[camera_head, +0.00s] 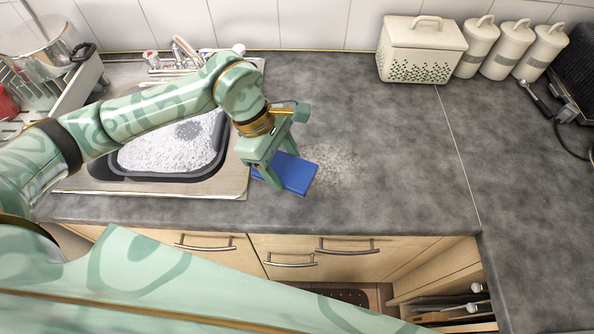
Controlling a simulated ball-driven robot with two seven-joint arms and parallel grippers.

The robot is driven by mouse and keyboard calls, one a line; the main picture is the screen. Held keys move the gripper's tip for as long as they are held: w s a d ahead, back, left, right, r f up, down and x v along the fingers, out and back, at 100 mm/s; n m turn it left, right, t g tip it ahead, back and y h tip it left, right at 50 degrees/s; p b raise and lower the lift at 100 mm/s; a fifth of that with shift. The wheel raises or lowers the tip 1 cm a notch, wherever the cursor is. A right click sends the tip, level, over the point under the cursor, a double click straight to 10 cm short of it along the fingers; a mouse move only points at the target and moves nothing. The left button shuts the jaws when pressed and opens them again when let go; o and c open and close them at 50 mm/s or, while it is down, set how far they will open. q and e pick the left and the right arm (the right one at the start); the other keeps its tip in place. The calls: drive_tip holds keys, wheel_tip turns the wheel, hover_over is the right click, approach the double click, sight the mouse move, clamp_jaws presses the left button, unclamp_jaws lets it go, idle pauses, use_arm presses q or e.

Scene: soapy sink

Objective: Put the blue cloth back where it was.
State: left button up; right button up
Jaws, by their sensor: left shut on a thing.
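The blue cloth (299,174) is a flat, folded rectangle on the grey worktop, just right of the sink's right edge. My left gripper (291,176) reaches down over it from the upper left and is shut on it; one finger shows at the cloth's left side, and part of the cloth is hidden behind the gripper. Whether the cloth touches the worktop or is slightly above it I cannot tell. My right gripper is not in view.
The sink (190,145) full of white suds lies left of the cloth, under my left arm. A pale speckled patch (335,163) marks the worktop right of the cloth. A cream bread bin (420,52) and canisters (508,50) stand at the back right. The worktop's middle is clear.

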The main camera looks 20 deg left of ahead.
sight(295, 166)
use_arm(q)
drive_tip(key=w+f, duration=0.1)
drive_tip(key=w+d+f, duration=0.1)
drive_tip(key=f, duration=0.1)
drive_tip(key=w+f, duration=0.1)
drive_tip(key=shift+d+f, duration=0.3)
drive_tip(key=shift+w+f+b, duration=0.1)
drive_tip(key=shift+f+b, duration=0.25)
drive_tip(key=shift+f, duration=1.4)
drive_tip(key=shift+f, duration=0.1)
drive_tip(key=o, duration=0.9)
drive_tip(key=shift+o, duration=0.2)
drive_tip(key=v, duration=1.2)
drive_tip(key=shift+d+p, duration=0.1)
drive_tip(key=shift+p, duration=0.25)
